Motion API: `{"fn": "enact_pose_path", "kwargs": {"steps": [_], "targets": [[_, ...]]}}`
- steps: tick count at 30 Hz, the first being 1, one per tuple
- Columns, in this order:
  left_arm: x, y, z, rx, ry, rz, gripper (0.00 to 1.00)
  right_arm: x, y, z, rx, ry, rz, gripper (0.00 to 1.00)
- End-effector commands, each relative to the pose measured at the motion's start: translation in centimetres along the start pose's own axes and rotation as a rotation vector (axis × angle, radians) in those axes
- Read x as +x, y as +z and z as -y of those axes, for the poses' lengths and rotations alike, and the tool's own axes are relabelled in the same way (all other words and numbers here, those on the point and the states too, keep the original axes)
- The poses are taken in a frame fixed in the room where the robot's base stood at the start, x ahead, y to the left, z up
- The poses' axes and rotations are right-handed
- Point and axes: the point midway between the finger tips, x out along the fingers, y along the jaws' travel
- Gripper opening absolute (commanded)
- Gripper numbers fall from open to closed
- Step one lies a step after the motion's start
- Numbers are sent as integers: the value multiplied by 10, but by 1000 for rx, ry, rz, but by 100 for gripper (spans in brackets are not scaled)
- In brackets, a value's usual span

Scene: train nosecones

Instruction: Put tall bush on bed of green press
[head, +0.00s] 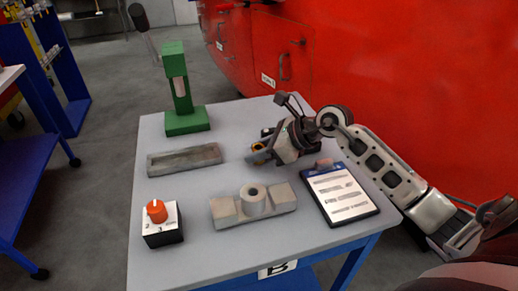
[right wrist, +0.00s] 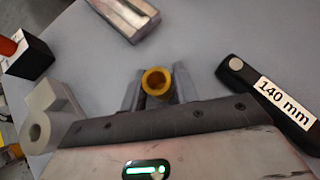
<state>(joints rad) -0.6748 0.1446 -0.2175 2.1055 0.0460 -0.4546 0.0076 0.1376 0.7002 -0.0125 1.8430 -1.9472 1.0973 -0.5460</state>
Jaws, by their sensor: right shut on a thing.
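The green press (head: 182,95) stands upright at the back left of the table, with its bed (head: 187,122) low at the front and bare. A lever with a black knob rises from it to the upper left. My right gripper (head: 259,155) is shut on a yellow ring-shaped bush (head: 257,147), right of the press and near the middle of the table. In the right wrist view the bush (right wrist: 158,82) sits between both fingers with its open bore showing. Its lower part is hidden, so I cannot tell its height or whether it touches the table. My left gripper is not in view.
A grey shallow tray (head: 185,158) lies in front of the press. A grey block with a hollow cylinder (head: 253,203), an orange-knob box (head: 163,222) and a clipboard (head: 340,192) are nearer the front. A black piece labelled 140 mm (right wrist: 270,100) lies beside my right gripper.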

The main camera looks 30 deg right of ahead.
Motion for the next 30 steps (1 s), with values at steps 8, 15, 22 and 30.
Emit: {"fn": "enact_pose_path", "kwargs": {"steps": [8, 15, 22, 30], "targets": [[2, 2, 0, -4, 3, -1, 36, 2, -2, 0, 0, 1, 0, 52], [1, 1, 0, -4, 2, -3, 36, 2, -2, 0, 1, 1, 0, 52], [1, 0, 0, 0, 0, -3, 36, -19, -2, 1, 0, -3, -4, 52], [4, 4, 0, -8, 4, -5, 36, -78, -3, 0, 0, -2, -6, 52]]}}
